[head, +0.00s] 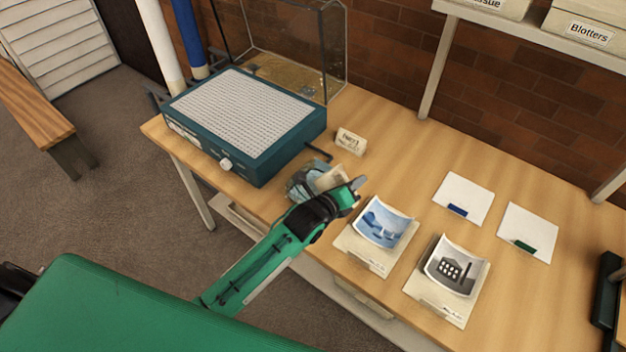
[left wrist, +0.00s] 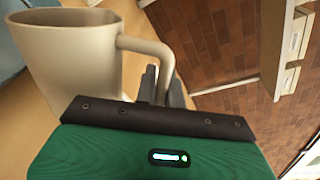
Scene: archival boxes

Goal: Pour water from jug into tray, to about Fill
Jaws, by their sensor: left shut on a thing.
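My left gripper (head: 354,186) is shut on the handle of a cream jug (left wrist: 70,60). In the head view the jug (head: 330,178) shows only in part, behind my gripper and above the front part of the bench. In the left wrist view the handle runs between my gripper's fingers (left wrist: 163,84). A grey-blue shape, perhaps the tray (head: 300,184), lies beside and below the jug, mostly hidden by my arm. I cannot make out a Fill mark, a water level or a stream. My right gripper is not in view.
A teal box with a white grid top (head: 247,112) stands at the left of the wooden bench (head: 405,160). A glass tank (head: 300,50) stands behind it. A small label card (head: 351,141) is near the jug. Two curled pictures (head: 382,222) (head: 455,265) lie to the right.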

